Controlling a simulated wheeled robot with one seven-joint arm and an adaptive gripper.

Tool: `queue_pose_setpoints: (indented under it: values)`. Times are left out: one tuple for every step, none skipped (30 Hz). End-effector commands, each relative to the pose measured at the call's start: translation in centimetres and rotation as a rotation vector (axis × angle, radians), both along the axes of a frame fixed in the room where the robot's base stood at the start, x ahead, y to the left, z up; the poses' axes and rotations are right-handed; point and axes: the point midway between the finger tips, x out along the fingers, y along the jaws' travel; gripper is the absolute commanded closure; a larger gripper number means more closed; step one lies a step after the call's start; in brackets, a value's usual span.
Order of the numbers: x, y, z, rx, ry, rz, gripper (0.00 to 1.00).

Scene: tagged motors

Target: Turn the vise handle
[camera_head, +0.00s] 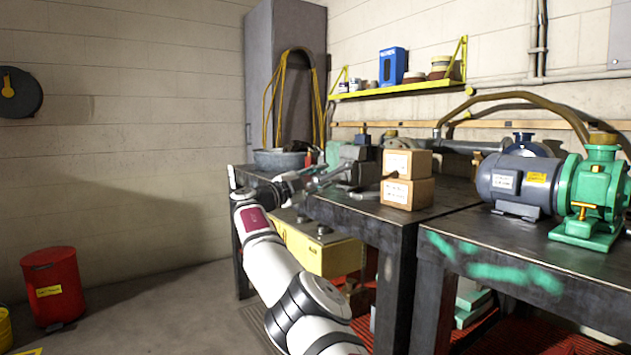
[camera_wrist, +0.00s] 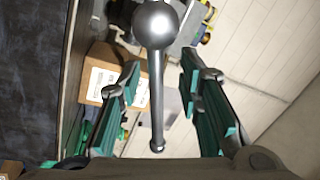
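The grey-green vise (camera_head: 347,160) stands on the dark workbench near its left end. Its handle (camera_wrist: 157,95) is a shiny metal rod with a large ball near the top of the wrist view and a small knob at the lower end. My gripper (camera_head: 296,184) is at the bench's left front edge, beside the vise. In the wrist view my gripper (camera_wrist: 161,68) is open, with teal-padded fingers on either side of the rod. Gaps show between the rod and both pads. In the head view the handle is too small and cluttered to make out clearly.
Two stacked cardboard boxes (camera_head: 406,178) stand right of the vise; a grey basin (camera_head: 279,160) stands behind my gripper. The left floor is mostly free.

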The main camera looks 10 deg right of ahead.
Motion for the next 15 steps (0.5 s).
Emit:
queue_pose_setpoints:
  values:
    - [0.0,0.1,0.0,0.000,0.000,0.000,0.68]
    - [0.0,0.2,0.0,0.000,0.000,0.000,0.68]
    - [-0.1,0.3,0.0,0.000,0.001,0.000,0.68]
    - [-0.1,0.4,0.0,-0.001,0.002,0.000,0.68]
    - [-0.2,0.6,0.0,-0.002,0.001,0.000,0.68]
    - [-0.2,0.8,-0.1,-0.002,0.001,0.000,0.68]
    - [-0.3,1.0,-0.1,-0.002,0.001,-0.001,0.68]
    - [-0.4,1.2,-0.2,-0.002,0.002,-0.001,0.68]
    - [-0.6,1.5,-0.2,-0.002,0.002,-0.001,0.68]
    - [-0.7,1.7,-0.2,-0.001,0.001,-0.001,0.68]
    - [-0.8,1.9,-0.3,-0.001,0.002,0.000,0.68]
    - [-1.0,2.1,-0.4,0.000,0.002,0.000,0.68]
    - [-1.1,2.3,-0.5,0.001,0.002,-0.001,0.68]
    - [-1.4,3.2,-0.6,0.000,0.003,0.002,0.68]
    - [-1.7,4.0,-0.7,0.000,0.003,0.002,0.68]
